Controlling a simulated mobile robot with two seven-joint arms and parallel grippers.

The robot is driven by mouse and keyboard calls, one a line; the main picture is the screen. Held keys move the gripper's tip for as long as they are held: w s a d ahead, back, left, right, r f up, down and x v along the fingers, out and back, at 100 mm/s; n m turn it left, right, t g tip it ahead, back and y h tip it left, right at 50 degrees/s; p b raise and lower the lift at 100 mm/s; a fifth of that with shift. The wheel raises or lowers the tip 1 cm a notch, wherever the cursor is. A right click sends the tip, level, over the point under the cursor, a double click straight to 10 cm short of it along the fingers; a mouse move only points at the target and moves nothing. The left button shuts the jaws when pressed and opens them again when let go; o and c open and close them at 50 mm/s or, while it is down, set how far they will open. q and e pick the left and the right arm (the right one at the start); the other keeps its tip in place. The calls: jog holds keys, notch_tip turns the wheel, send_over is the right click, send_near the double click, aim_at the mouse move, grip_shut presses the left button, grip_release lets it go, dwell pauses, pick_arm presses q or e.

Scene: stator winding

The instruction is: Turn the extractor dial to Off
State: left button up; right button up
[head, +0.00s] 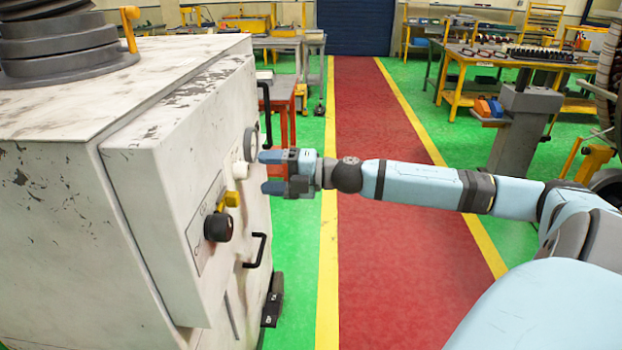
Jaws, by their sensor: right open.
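The extractor is a worn white cabinet (60,200) on the left, with its control panel facing right. On the panel are a white knob (240,170), a dark round gauge-like disc (251,145) above it, and a black dial (218,228) with a yellow part (229,199) nearer to me. The dial markings are too oblique to read. My right gripper (267,172) is open and empty, pointing left at the panel. Its two blue fingers are apart, just right of the white knob; whether they touch it I cannot tell. My left gripper is out of view.
Black handles (258,250) stick out from the cabinet's front. The red walkway (385,250) with yellow edges is clear. Workbenches (520,58) and a grey pedestal (520,130) stand at the right.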

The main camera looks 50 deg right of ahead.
jog(key=v, duration=0.9)
dwell(0.3)
dwell(0.4)
jog(key=s+a+f+m+h+p, duration=0.1)
jog(key=s+f+m+h+p, duration=0.15)
jog(key=f+m, duration=0.35)
jog(key=s+a+f+m+t+h+p, duration=0.1)
jog(key=s+a+f+m+h, duration=0.15)
jog(key=f+m, duration=0.45)
jog(key=s+a+f+m+h+p, duration=0.1)
jog(key=s+f+m+h, duration=0.2)
jog(key=f, duration=0.6)
jog(key=s+a+f+m+g+p, duration=0.1)
jog(key=s+a+f+m, duration=0.1)
jog(key=a, duration=0.5)
jog(key=s+a+f+m+g, duration=0.1)
jog(key=s+a+f+m, duration=0.1)
jog(key=a, duration=0.5)
jog(key=s+a+f+m+g+p, duration=0.1)
jog(key=s+a+f+m, duration=0.2)
jog(key=a, duration=0.4)
notch_tip(320, 180, down, 3)
jog(key=shift+s+r+g+p, duration=0.15)
jog(key=shift+s+g+p, duration=0.25)
jog(key=shift+s, duration=0.3)
